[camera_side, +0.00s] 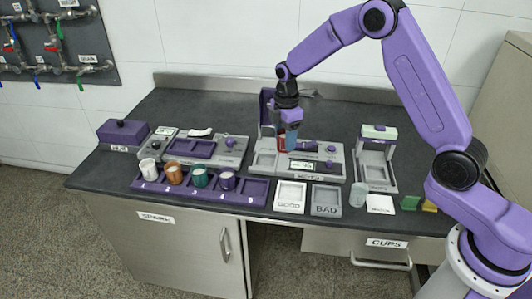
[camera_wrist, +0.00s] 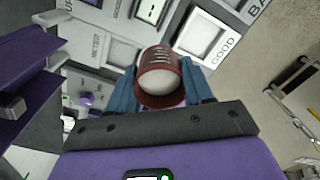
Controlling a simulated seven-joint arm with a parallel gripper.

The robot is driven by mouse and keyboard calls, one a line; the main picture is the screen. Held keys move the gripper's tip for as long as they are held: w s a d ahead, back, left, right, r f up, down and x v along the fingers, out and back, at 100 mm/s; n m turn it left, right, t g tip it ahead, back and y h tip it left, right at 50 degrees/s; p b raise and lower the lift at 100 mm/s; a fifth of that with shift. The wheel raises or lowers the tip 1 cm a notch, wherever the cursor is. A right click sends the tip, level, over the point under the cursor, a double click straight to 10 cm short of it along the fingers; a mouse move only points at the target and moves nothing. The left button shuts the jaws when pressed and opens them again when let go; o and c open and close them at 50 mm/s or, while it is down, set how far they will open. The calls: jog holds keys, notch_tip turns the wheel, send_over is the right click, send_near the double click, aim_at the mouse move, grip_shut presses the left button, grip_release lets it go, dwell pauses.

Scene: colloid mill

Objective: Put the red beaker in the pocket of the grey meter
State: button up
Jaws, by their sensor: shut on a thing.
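My gripper (camera_side: 288,140) is shut on the red beaker (camera_side: 282,144) and holds it upright-looking above the grey meter (camera_side: 325,171). In the wrist view the red beaker (camera_wrist: 158,72) sits between the blue fingers, with pale contents or a pale inside showing at its mouth. The meter has a lit display and a square pocket (camera_side: 264,161) at its left. In the wrist view the pocket (camera_wrist: 122,52) lies beside the METER lettering, partly hidden by the beaker. The beaker appears apart from the meter, but its exact height is unclear.
A purple rack (camera_side: 257,192) in front holds several cups. GOOD (camera_side: 290,197) and BAD (camera_side: 326,200) trays lie right of it. A purple-and-grey device (camera_side: 206,147) stands left of the meter, and a grey stand with a pale green top (camera_side: 377,160) stands right.

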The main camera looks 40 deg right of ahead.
jog(key=w+f, duration=0.5)
jog(key=w+a+f, duration=0.1)
jog(key=w+f, duration=0.1)
jog(key=w, duration=0.1)
jog(key=shift+f, duration=1.7)
jog(key=shift+f, duration=0.15)
jog(key=o, duration=1)
jog(key=shift+o, duration=0.2)
